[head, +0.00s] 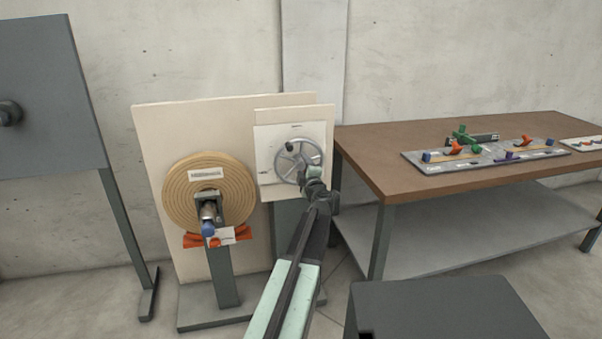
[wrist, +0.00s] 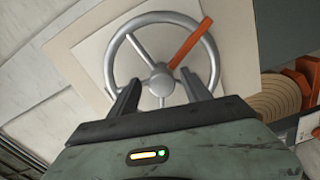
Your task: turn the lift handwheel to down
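The lift handwheel (head: 291,161) is a grey metal spoked wheel on a white plate fixed to a pale board. In the wrist view the handwheel (wrist: 114,57) fills the upper middle, and an orange bar (wrist: 190,45) runs from its hub past the rim to the upper right. My gripper (head: 313,172) is at the wheel's lower right in the head view. In the wrist view my gripper (wrist: 162,90) has its two dark fingers apart, one on each side of the hub, with nothing seen held between them. Whether the fingers touch the wheel I cannot tell.
Left of the handwheel, a tan wound coil (head: 180,190) sits on a stand with a blue knob (head: 208,229) and orange parts below. A brown-topped table (head: 380,150) with trays stands right. A grey panel (head: 50,95) stands far left. A dark box top (head: 440,310) is in front.

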